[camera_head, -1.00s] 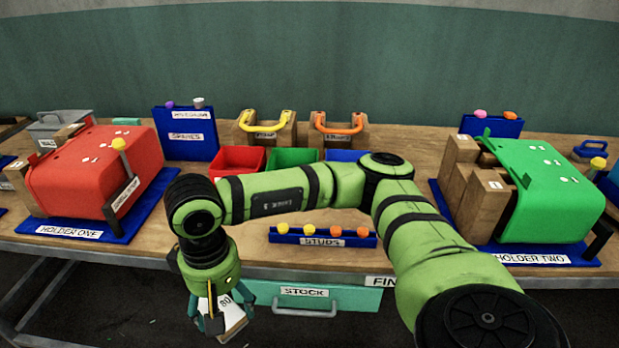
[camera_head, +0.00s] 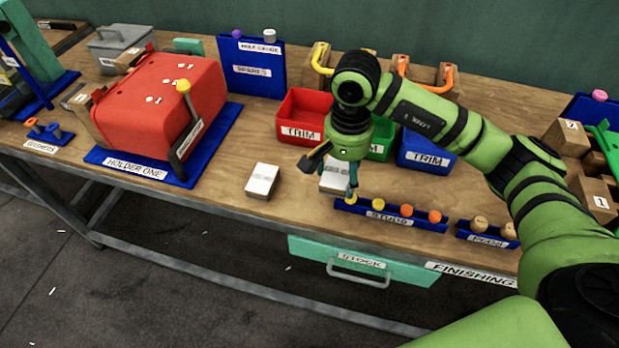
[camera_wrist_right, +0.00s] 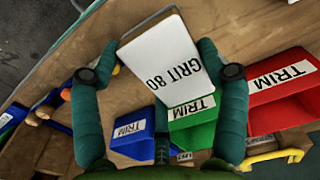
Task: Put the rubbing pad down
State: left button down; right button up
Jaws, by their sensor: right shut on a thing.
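My right gripper (camera_head: 338,172) hangs over the table, left of the stud rack and in front of the trim bins. It is shut on a white rubbing pad (camera_head: 333,182). In the right wrist view the pad (camera_wrist_right: 165,62) shows its face, marked GRIT 80, between the two fingers (camera_wrist_right: 155,62). I cannot tell whether the pad touches the tabletop. A second white block (camera_head: 261,180) lies flat on the table to the left, between the gripper and the red holder. My left gripper is not in view.
The red piece (camera_head: 165,100) sits on the blue HOLDER ONE base (camera_head: 130,163). Red (camera_head: 300,118), green and blue (camera_head: 425,153) trim bins stand behind the gripper. The stud rack (camera_head: 390,213) is just to its right. Bare wood (camera_head: 225,185) lies around the second block.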

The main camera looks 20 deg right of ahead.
aim_at(311, 197)
jog(key=a, duration=0.1)
jog(key=w+a+f, duration=0.1)
jog(key=w+a+f+p, duration=0.1)
jog(key=shift+a, duration=0.25)
jog(key=shift+w+a+f+p, duration=0.4)
jog(key=shift+w+a+f, duration=0.5)
jog(key=shift+f, duration=0.1)
notch_tip(311, 197, down, 3)
jog(key=shift+s+f+p, duration=0.1)
jog(key=shift+p, duration=0.75)
jog(key=shift+f, duration=0.5)
jog(key=o, duration=1)
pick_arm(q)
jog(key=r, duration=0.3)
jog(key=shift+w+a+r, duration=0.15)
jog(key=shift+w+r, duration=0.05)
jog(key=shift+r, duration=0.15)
